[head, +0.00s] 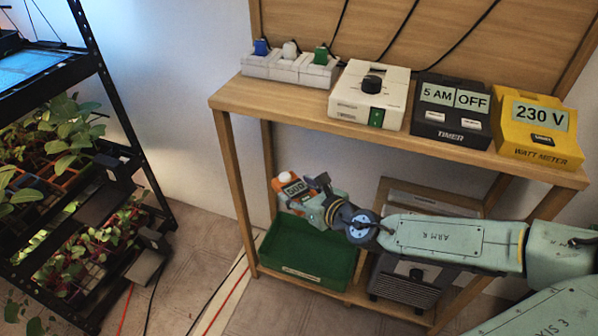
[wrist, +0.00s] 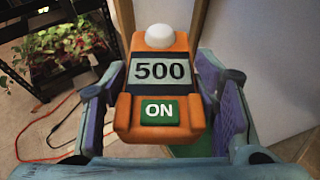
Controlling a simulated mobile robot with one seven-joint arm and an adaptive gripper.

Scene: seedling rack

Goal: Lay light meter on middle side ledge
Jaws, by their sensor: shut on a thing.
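The light meter (wrist: 158,95) is an orange block with a white dome, a display reading 500 and a green ON label. My gripper (wrist: 162,110) is shut on it, with purple-padded fingers at either side. In the head view the light meter (head: 289,184) is small at the tip of my gripper (head: 308,198), held in the air above the green bin and below the bench top. Dark flat ledges stick out from the right side of the black rack (head: 137,150): one beside the middle plants (head: 105,204) and one lower (head: 146,267). I cannot tell for certain which is the middle one.
The wooden bench (head: 228,97) carries a socket strip, a white dial box (head: 368,95), a black timer (head: 449,110) and a yellow watt meter (head: 540,128). A green bin (head: 305,252) and a grey unit (head: 410,280) stand on its low shelf. Cables cross the floor between rack and bench.

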